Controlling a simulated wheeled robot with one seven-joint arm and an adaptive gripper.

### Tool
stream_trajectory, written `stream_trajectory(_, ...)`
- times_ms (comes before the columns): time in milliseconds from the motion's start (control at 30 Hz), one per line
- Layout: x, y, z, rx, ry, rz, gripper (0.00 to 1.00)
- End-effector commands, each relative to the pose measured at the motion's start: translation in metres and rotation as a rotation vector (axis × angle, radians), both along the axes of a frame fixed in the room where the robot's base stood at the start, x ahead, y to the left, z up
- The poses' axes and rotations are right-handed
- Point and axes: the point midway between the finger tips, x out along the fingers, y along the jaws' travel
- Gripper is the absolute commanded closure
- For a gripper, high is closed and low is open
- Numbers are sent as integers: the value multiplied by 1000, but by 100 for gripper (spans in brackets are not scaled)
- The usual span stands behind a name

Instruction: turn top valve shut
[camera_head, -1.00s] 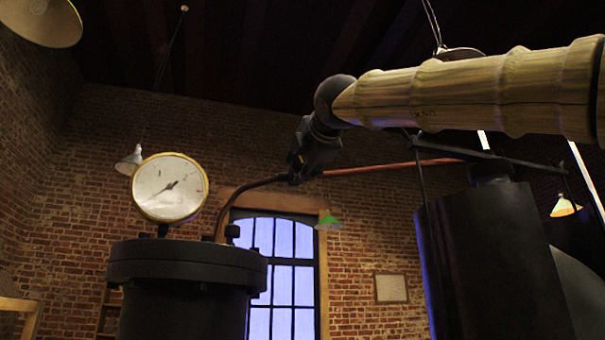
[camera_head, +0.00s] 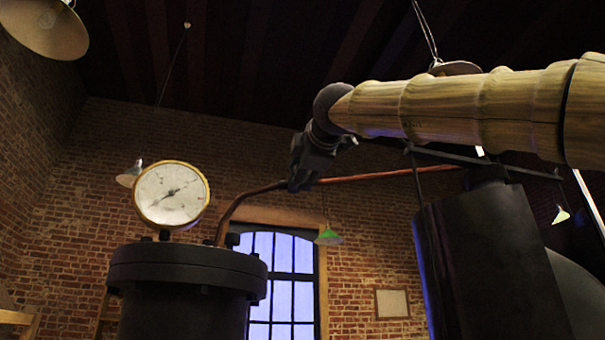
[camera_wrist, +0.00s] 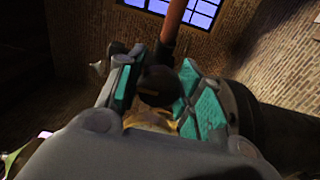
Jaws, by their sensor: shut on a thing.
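My gripper (camera_head: 297,182) is at the copper pipe (camera_head: 375,176) that runs between the dark vessel on the left and the dark cylinder on the right. In the wrist view its two teal-padded fingers (camera_wrist: 158,92) are closed around a valve part, with a dark round knob (camera_wrist: 158,86) and a yellowish piece (camera_wrist: 150,119) between them. The reddish pipe (camera_wrist: 174,22) runs away beyond the knob. In the head view the gripper hides the valve, so its turn angle cannot be told.
A white-faced gauge (camera_head: 171,194) stands on the flanged dark vessel (camera_head: 187,268) at left. A large dark cylinder (camera_head: 485,262) stands at right beneath my arm. A thin dark bar is close under the arm. Lamps hang around, and a barred window (camera_head: 282,285) is behind.

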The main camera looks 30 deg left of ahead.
Motion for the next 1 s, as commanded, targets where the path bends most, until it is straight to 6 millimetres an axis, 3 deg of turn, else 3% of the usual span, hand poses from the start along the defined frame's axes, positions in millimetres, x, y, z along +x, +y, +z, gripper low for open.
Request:
stream_trajectory(167, 0, 0, 0, -1, 1, 0, 88)
stream_trajectory(200, 0, 0, -1, -1, 1, 0, 59)
stream_trajectory(300, 0, 0, 0, 0, 0, 0, 42)
stream_trajectory(700, -2, -3, 0, -1, -1, 0, 42)
stream_trajectory(1000, -23, -28, 1, -1, -2, -1, 42)
